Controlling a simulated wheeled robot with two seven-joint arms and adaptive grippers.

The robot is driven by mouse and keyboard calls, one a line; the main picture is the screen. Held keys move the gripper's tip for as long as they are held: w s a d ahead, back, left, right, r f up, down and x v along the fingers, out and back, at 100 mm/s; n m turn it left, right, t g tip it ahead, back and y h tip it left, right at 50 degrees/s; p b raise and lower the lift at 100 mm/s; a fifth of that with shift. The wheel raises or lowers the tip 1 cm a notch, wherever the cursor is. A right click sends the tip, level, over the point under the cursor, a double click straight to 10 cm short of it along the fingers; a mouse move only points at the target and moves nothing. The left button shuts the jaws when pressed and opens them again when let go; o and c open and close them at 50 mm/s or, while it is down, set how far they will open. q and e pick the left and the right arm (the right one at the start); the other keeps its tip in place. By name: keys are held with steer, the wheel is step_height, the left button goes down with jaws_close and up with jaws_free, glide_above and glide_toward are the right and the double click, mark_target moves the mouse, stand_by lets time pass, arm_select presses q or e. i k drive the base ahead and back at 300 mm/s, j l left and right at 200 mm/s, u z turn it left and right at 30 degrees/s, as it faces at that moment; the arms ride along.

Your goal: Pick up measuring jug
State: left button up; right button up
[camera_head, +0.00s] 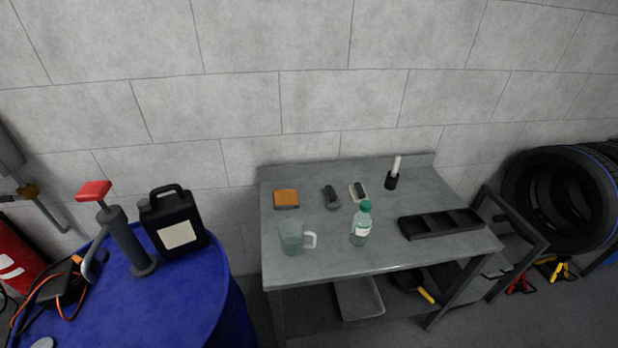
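The measuring jug (291,238) is a clear, greenish cup with a white handle on its right side. It stands upright on the grey metal table (335,262), near the front left edge. Nothing covers it. Neither of my grippers shows in the head view.
A clear bottle with a green cap (361,224) stands right of the jug. Behind are an orange-brown block (286,198), a dark handheld item (331,197) and a black-and-white cylinder (393,174). A black tray (441,223) lies right. A blue drum (190,290) stands left of the table.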

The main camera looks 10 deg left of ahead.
mark_target(292, 245)
steer(key=k+l, duration=0.15)
steer(key=l, duration=0.25)
steer(key=k+l, duration=0.2)
steer(key=l, duration=0.2)
steer(key=k+l+u, duration=0.1)
steer(key=l, duration=0.3)
steer(key=k+l, duration=0.25)
steer(key=l, duration=0.15)
